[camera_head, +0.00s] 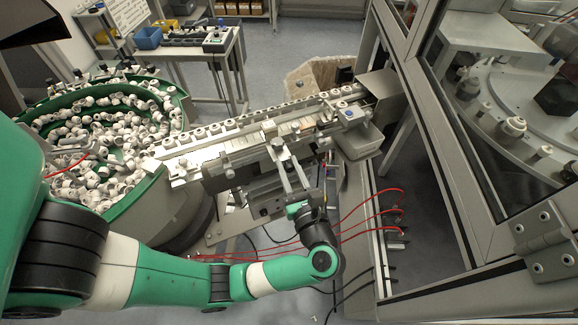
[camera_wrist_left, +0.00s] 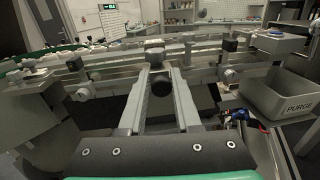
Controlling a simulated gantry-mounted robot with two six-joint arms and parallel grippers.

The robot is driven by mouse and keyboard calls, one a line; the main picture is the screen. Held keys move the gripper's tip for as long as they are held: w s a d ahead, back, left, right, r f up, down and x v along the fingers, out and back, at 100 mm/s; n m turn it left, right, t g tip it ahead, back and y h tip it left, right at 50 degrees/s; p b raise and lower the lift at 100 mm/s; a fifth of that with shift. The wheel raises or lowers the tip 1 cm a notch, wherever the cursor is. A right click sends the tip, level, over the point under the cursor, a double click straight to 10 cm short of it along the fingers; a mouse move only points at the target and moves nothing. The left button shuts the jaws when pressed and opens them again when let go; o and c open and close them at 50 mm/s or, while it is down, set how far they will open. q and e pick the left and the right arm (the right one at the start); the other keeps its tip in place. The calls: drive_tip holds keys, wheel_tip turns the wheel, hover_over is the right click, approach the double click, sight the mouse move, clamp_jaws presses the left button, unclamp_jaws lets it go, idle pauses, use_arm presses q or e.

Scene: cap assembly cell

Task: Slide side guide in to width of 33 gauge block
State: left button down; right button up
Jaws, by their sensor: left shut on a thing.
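My left gripper (camera_head: 286,164) is over the near side of the conveyor track. In the left wrist view its two fingers (camera_wrist_left: 160,88) point forward, one on each side of a dark round knob (camera_wrist_left: 160,83) on the near side of the track, and are shut on it. The side guide (camera_head: 240,158) is a long metal rail along the track's near edge, and it also crosses the left wrist view (camera_wrist_left: 205,73). Small pale blocks (camera_head: 283,129) sit on the track by the gripper; I cannot tell which is the 33 gauge block. My right gripper is not in view.
White caps line the track's far lane (camera_head: 232,124). A green-rimmed bowl feeder (camera_head: 178,92) full of caps stands left. A grey bin (camera_head: 366,142), marked PURGE in the left wrist view (camera_wrist_left: 285,98), is right. Red tubes (camera_head: 372,212) and a glass-walled machine frame (camera_head: 440,130) lie right of my arm.

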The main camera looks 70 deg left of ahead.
use_arm(q)
drive_tip(key=shift+w, duration=0.1)
idle(0.3)
drive_tip(key=shift+a+f+b, duration=0.25)
drive_tip(key=shift+a+b, duration=0.2)
drive_tip(key=shift+b, duration=0.1)
drive_tip(key=shift+a+r, duration=0.1)
drive_tip(key=shift+a, duration=0.3)
drive_tip(key=shift+r, duration=0.1)
drive_tip(key=c, duration=0.7)
unclamp_jaws()
drive_tip(key=d, duration=0.5)
drive_tip(key=d+b, duration=0.1)
drive_tip(key=d, duration=0.5)
drive_tip(key=shift+s+d, duration=0.2)
drive_tip(key=shift+d, duration=0.1)
